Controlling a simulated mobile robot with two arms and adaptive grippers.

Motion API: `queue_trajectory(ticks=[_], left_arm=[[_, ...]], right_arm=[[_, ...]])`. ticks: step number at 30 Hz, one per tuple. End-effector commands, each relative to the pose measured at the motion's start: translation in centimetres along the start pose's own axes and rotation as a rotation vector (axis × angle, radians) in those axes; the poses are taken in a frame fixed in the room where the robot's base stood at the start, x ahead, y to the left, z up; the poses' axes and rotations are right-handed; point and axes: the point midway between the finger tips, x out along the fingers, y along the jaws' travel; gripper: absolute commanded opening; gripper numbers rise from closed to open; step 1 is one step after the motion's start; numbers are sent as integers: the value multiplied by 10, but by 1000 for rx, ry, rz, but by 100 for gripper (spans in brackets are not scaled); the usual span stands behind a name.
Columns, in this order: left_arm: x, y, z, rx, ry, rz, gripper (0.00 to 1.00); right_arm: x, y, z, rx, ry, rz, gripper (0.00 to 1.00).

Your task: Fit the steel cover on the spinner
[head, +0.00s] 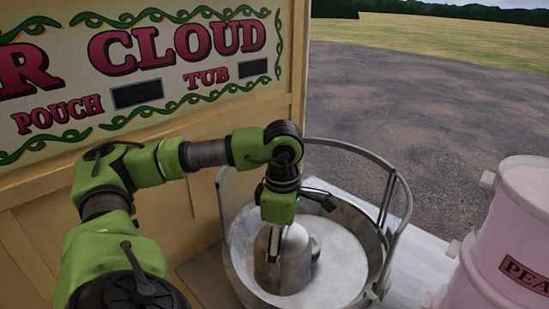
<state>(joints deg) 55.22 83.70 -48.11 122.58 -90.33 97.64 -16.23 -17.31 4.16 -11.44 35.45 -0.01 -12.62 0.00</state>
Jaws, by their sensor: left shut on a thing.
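The spinner is a wide, round steel bowl (238,262) with a pale floor and a clear guard around its back and right side. The steel cover (293,262), a domed grey cylinder, is inside the bowl, left of its middle. My left gripper (274,246) reaches down from above, shut on the cover. Part of a smaller rounded metal piece (315,246) shows just behind the cover on its right; the rest is hidden. I cannot tell whether the cover touches anything below it. My right gripper is not in view.
A guard with a metal rail (390,200) rises around the bowl's back and right side. Pink tubs (512,225) stand stacked at the right. A cream panel with a painted sign (150,60) closes off the left. Some pale counter is bare right of the bowl.

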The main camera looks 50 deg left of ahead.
Motion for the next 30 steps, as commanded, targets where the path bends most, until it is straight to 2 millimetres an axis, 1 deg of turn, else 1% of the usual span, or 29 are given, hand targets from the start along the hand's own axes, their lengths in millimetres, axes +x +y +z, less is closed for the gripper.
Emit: queue_trajectory(ticks=[3,12,30], left_arm=[[0,16,4,-1,-3,1,56],[5,54,10,-1,-2,1,56],[15,130,24,-2,-3,2,56]], right_arm=[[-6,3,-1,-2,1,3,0],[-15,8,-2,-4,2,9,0],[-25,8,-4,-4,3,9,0]])
